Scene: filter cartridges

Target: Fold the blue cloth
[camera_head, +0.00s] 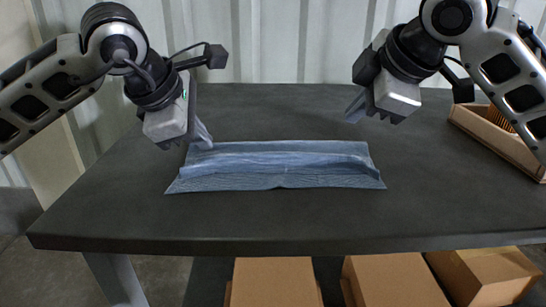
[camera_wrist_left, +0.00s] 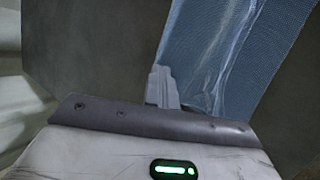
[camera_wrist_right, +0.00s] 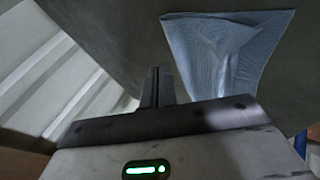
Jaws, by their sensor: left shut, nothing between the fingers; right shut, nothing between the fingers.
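The blue cloth (camera_head: 280,168) lies on the dark table as a long, wide strip with a raised fold running along it. Its near corners stick out at both ends. My left gripper (camera_head: 203,138) is shut and empty, its fingertips at the cloth's far left corner; I cannot tell if they touch it. In the left wrist view the cloth (camera_wrist_left: 225,50) runs beyond the fingers (camera_wrist_left: 163,85). My right gripper (camera_head: 355,112) is shut and empty, above the table beyond the cloth's right end. In the right wrist view the cloth (camera_wrist_right: 222,45) is right of the fingers (camera_wrist_right: 158,85).
The dark table (camera_head: 290,222) is clear around the cloth. A wooden tray (camera_head: 500,138) stands at the table's right edge. Cardboard boxes (camera_head: 275,282) sit below the table's front edge. A pale corrugated wall (camera_head: 290,40) stands behind the table.

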